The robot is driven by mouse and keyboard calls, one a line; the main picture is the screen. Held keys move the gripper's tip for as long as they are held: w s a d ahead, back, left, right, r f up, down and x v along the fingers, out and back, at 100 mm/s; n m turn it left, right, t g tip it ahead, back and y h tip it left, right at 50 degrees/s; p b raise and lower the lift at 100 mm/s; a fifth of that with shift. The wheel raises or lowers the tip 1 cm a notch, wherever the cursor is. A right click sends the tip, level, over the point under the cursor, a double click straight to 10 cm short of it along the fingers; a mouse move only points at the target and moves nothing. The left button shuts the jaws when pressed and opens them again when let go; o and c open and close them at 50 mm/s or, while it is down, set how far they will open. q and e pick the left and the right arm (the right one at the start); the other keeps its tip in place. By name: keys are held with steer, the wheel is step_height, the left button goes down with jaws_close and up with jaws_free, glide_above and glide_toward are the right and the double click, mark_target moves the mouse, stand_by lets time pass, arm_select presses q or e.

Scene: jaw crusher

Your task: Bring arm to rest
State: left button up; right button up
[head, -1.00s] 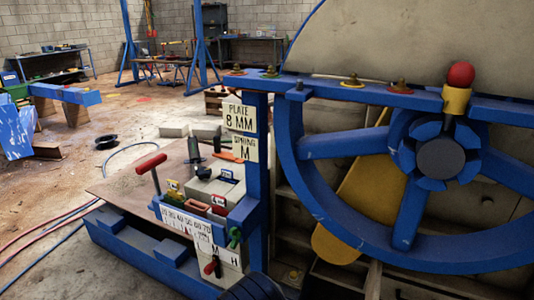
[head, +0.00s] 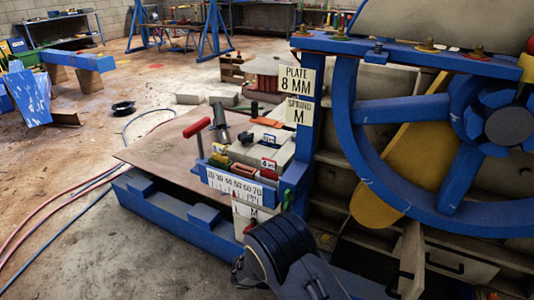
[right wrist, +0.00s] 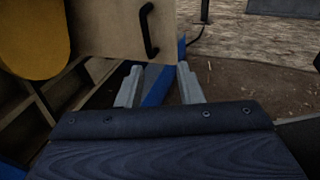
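In the right wrist view my right gripper (right wrist: 160,84) has its two grey fingers apart, with nothing visible between them. Behind the fingers are a blue bar and the dirt floor. A wooden panel with a black handle (right wrist: 149,30) is just beyond the fingers, apart from them as far as I can tell. In the head view a dark rounded link of my arm (head: 283,252) rises at the bottom middle, in front of the crusher's blue base. The right fingers cannot be made out there. My left gripper is in neither view.
The jaw crusher's blue flywheel (head: 362,150) and yellow part (head: 393,178) fill the right. A tray with a red-handled lever (head: 196,128) stands left of the blue post. Hoses (head: 62,205) lie on the floor at left.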

steer(key=s+d+r+m+t+y, duration=0.3)
steer(key=s+r+m+t+y, duration=0.1)
steer(key=s+r+m+y, duration=0.55)
steer(key=s+d+r+m+t+y, duration=0.3)
steer(key=s+r+m+y, duration=0.55)
steer(key=y, duration=0.25)
step_height(320, 180, up, 26)
steer(key=p, duration=2.6)
steer(key=shift+s+m, duration=0.3)
steer(key=shift+s, duration=0.1)
